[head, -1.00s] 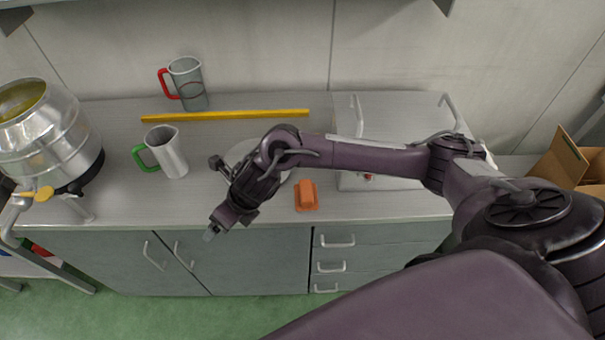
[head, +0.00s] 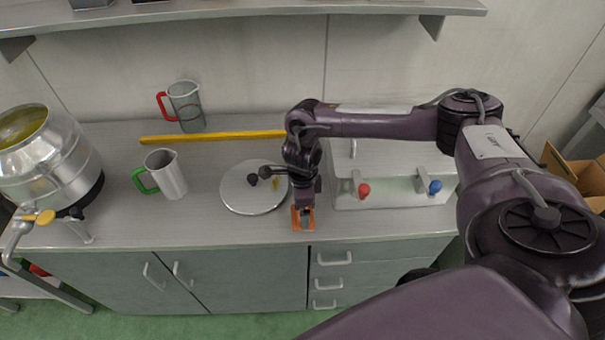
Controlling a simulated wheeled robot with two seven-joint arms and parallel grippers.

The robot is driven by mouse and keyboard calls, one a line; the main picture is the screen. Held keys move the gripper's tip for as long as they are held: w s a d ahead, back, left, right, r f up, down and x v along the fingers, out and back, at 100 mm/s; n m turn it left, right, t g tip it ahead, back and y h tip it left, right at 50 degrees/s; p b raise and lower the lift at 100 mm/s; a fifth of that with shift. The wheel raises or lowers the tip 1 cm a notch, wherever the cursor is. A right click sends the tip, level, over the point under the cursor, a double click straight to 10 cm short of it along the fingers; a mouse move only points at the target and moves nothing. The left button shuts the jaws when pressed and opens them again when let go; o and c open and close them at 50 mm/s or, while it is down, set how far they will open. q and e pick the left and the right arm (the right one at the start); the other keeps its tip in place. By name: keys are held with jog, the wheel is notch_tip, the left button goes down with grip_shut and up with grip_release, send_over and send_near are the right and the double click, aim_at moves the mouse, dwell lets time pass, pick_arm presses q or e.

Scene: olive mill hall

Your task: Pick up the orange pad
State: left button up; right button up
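The orange pad (head: 303,224) lies on the grey counter near its front edge, right of a round white disc. My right gripper (head: 302,222) points down right over the pad, and its dark fingers hide part of it. Orange shows between and around the fingertips, which look apart, one toward each side of the pad. I cannot tell whether they touch it. My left gripper is not in the head view.
A round disc (head: 240,197) lies left of the pad. A white sink unit with red and blue knobs (head: 395,195) stands right. A green-handled jug (head: 166,174), a red-handled jug (head: 187,106), a yellow bar (head: 220,136) and a steel tank (head: 45,155) are farther left.

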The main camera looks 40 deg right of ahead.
jog(key=shift+f, duration=0.9)
jog(key=shift+c, duration=0.3)
jog(key=c, duration=1)
jog(key=shift+r, duration=0.15)
notch_tip(320, 180, up, 20)
jog(key=shift+f+p, duration=0.1)
jog(key=shift+p, duration=0.95)
